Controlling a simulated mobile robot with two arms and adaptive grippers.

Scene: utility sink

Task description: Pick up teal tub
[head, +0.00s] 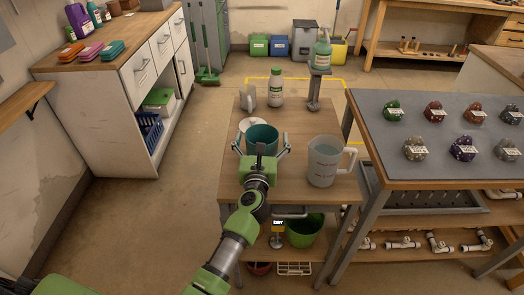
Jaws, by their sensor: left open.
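The teal tub (262,133) stands upright on the small wooden table in the middle of the head view. My left gripper (262,143) is at the tub's near side, with its fingers spread wide to the left and right of it. The gripper is open; whether a finger touches the tub I cannot tell. The gripper's body hides the tub's lower front. My right gripper does not show.
A clear measuring jug (325,162) stands close to the right on the wooden table (222,172). A grey-topped bench (375,148) adjoins on the right.

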